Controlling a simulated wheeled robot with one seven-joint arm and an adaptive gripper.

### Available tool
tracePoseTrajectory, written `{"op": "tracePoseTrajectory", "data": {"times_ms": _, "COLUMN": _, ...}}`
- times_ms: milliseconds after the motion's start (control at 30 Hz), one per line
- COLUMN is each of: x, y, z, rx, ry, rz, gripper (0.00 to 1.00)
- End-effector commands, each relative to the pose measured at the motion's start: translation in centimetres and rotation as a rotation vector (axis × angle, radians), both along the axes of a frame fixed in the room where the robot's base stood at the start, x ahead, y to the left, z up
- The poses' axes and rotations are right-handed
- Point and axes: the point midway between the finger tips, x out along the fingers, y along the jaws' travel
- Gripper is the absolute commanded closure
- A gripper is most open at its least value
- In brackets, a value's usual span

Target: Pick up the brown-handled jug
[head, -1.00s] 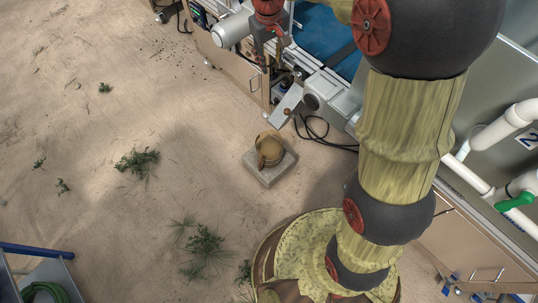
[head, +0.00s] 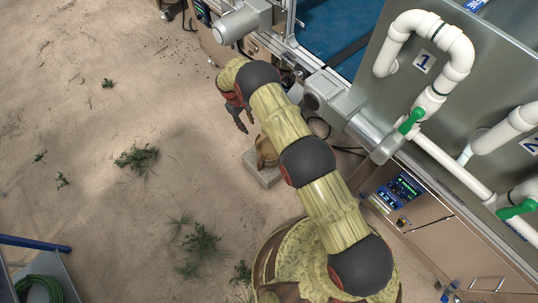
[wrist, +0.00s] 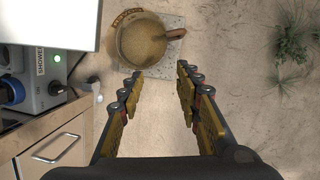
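The jug (wrist: 143,42) shows in the wrist view as a round tan pot with a brown handle (wrist: 172,35) pointing right. It stands upright on a pale square slab (wrist: 175,22). In the head view the jug (head: 265,152) is partly hidden behind my arm. My gripper (wrist: 157,80) is open and empty, its two fingers spread apart. In the wrist view the jug lies beyond the fingertips, roughly in line with the gap. In the head view my gripper (head: 238,118) is up and left of the jug, apart from it.
A control box with a blue knob (wrist: 12,90) and a wooden cabinet (wrist: 55,145) are at the left of the wrist view. Grey machinery (head: 325,95) and white pipes (head: 440,75) line the right of the head view. Sandy ground with small plants (head: 137,158) lies open to the left.

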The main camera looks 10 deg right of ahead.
Motion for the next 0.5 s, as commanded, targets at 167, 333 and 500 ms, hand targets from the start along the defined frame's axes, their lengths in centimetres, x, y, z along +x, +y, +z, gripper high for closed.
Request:
{"op": "tracePoseTrajectory", "data": {"times_ms": 167, "x": -3.7, "y": 0.6, "z": -10.9, "rx": -0.034, "ry": 0.069, "rz": 0.074, "gripper": 0.66}}
{"op": "tracePoseTrajectory", "data": {"times_ms": 333, "x": -6.7, "y": 0.6, "z": -17.6, "rx": -0.054, "ry": 0.110, "rz": 0.126, "gripper": 0.66}}
{"op": "tracePoseTrajectory", "data": {"times_ms": 500, "x": -8.4, "y": 0.4, "z": -20.8, "rx": -0.064, "ry": 0.129, "rz": 0.149, "gripper": 0.66}}
